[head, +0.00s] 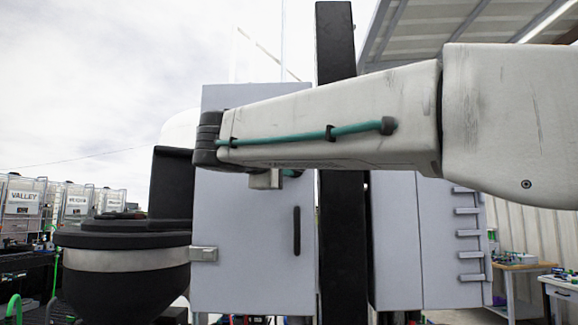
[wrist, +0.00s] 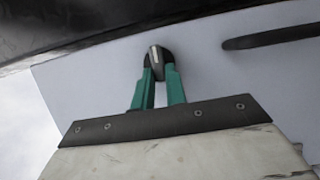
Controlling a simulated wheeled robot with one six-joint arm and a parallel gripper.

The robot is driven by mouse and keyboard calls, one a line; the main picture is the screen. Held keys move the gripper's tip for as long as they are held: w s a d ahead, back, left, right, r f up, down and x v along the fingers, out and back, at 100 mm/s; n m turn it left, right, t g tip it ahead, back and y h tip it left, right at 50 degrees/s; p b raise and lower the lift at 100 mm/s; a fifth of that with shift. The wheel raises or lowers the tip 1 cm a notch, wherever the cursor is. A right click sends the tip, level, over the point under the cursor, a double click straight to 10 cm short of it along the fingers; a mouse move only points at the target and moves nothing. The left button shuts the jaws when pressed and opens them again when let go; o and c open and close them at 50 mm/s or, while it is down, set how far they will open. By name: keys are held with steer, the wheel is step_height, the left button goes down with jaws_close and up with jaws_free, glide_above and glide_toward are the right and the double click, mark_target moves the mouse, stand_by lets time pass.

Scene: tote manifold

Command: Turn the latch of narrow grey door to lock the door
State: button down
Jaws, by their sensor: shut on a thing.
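The narrow grey door (head: 240,255) stands upright beside a black post in the head view, with a dark vertical handle (head: 297,231) near its right edge. It fills much of the wrist view (wrist: 210,70), where its handle (wrist: 270,38) is at the upper right. The latch (wrist: 154,52), a small dark round piece with a light grey bar, is on the door in the wrist view. My gripper (wrist: 157,68) has its teal fingers shut on the latch. In the head view my arm hides the latch and nearly all of the gripper; only a bit of teal shows below the arm.
A black post (head: 340,245) stands right of the door. More grey panels (head: 425,240) are beyond it. A dark round vessel with a pale band (head: 125,260) is close to the door's left. Workbenches (head: 525,267) are at the far right.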

stand_by(0.4)
steer(key=c, duration=1.4)
jaws_free()
steer(key=shift+c, duration=0.2)
steer(key=v, duration=0.7)
steer(key=shift+s+a, duration=0.2)
steer(key=shift+s, duration=0.15)
